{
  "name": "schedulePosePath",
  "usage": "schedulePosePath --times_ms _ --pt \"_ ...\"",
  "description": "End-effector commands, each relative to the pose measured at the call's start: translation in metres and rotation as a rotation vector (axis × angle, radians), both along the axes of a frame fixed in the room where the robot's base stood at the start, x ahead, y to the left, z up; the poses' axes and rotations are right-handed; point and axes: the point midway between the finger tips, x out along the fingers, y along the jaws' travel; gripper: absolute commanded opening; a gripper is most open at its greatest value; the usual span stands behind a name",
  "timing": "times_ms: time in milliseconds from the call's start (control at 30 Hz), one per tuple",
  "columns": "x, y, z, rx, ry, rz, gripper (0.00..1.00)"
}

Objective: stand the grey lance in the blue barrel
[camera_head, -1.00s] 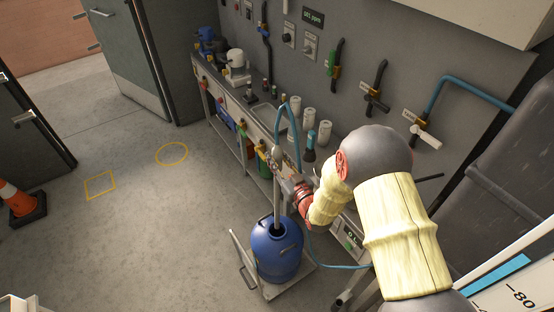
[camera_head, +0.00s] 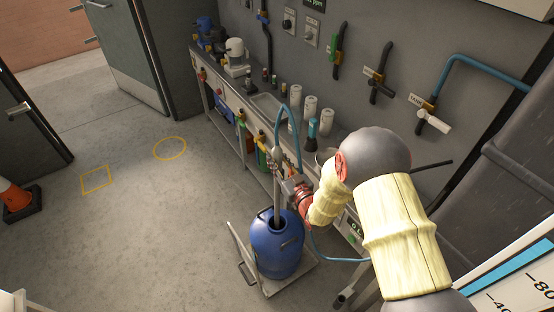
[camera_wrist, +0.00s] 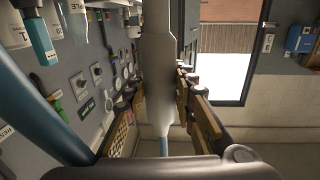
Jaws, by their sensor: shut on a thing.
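The grey lance (camera_head: 277,190) stands roughly upright above the blue barrel (camera_head: 272,256), its lower end going down into the opening in the barrel's top. How deep the hidden tip reaches cannot be told. My gripper (camera_head: 282,187) is shut around the lance's shaft from the right, above the barrel's rim. In the wrist view the lance (camera_wrist: 158,75) runs between my two fingers. A blue hose (camera_head: 297,112) loops up from the lance's top end and down to the right.
The barrel stands on a low trolley (camera_head: 290,284) with a handle at its left. A bench with a sink (camera_head: 266,104) and bottles runs along the wall behind. Wall valves and hoses are at the right. The floor at left is clear up to an orange cone (camera_head: 14,196).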

Motion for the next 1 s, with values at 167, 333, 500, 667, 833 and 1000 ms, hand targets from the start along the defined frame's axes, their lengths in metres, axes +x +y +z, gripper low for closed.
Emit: schedulePosePath --times_ms 167,333,500,667,833,1000 --pt "0.0 0.0 -0.015 0.001 -0.002 0.0 0.0" --pt "0.0 0.0 -0.028 0.0 -0.001 0.0 0.0" --pt "0.0 0.0 -0.04 0.0 -0.001 0.0 0.0" --pt "0.0 0.0 -0.051 0.0 -0.001 0.0 0.0" --pt "0.0 0.0 -0.063 0.001 -0.002 0.0 0.0" --pt "0.0 0.0 -0.075 0.001 -0.002 0.0 0.0"
